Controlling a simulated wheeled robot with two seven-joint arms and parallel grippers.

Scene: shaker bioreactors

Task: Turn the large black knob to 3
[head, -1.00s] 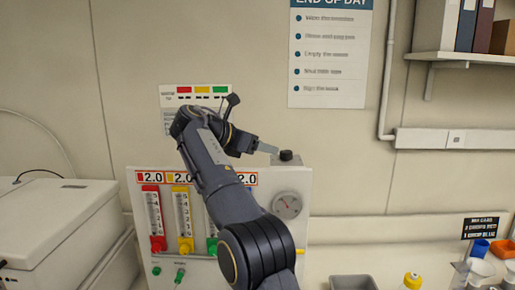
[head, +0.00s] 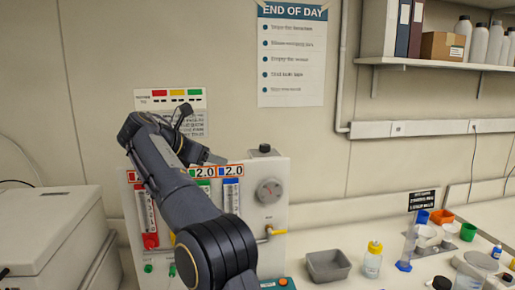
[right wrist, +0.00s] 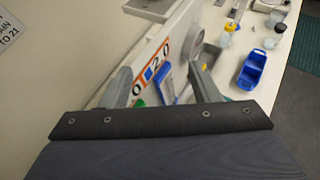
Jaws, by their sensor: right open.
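A dark knob-like cap (head: 264,149) sits on top of the white panel (head: 278,165) in the head view. No scale or number beside it can be read, so I cannot tell its setting. My right gripper (head: 216,159) is by the panel's top edge, to the left of this cap and apart from it. In the right wrist view its two fingers (right wrist: 163,86) are spread with nothing held between them. Behind them shows the panel's edge with 2.0 labels (right wrist: 157,62). My right arm hides part of the panel. My left gripper is not in view.
The panel carries coloured flow tubes (head: 231,192), a round gauge (head: 269,190) and a yellow valve handle (head: 274,232). A grey tray (head: 328,267) and a yellow-capped bottle (head: 373,262) stand to the right. A large pale box (head: 45,235) stands left.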

